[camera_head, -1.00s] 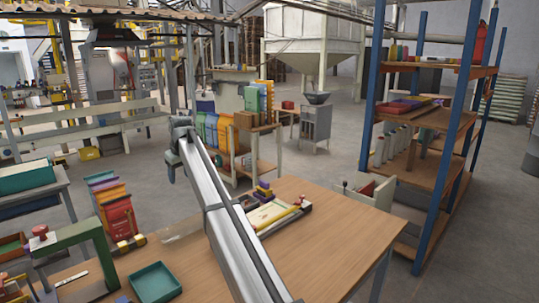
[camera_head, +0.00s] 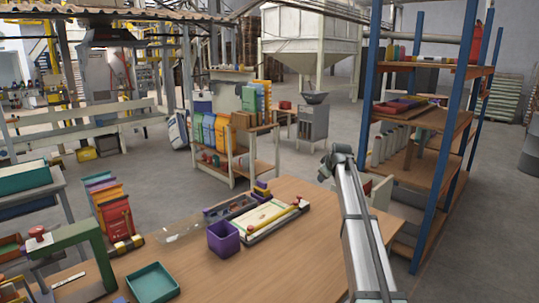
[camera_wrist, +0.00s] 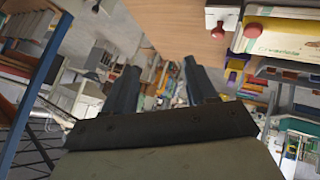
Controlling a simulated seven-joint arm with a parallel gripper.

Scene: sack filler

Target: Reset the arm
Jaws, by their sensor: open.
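My gripper (camera_wrist: 160,90) shows in the wrist view as two dark fingers standing well apart, with nothing between them. In the head view my arm reaches up over the right side of the wooden table, and its far end (camera_head: 340,158) is near the table's back right corner. The fingers are too small to make out there. The wrist view looks out past the table edge into the room, tilted.
On the table (camera_head: 300,245) are a teal tray (camera_head: 153,284), a purple box (camera_head: 223,238), a cream board with a red knob (camera_head: 262,217) and a green press frame (camera_head: 75,240). A blue-post shelf (camera_head: 450,140) stands close on the right. The table's front middle is clear.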

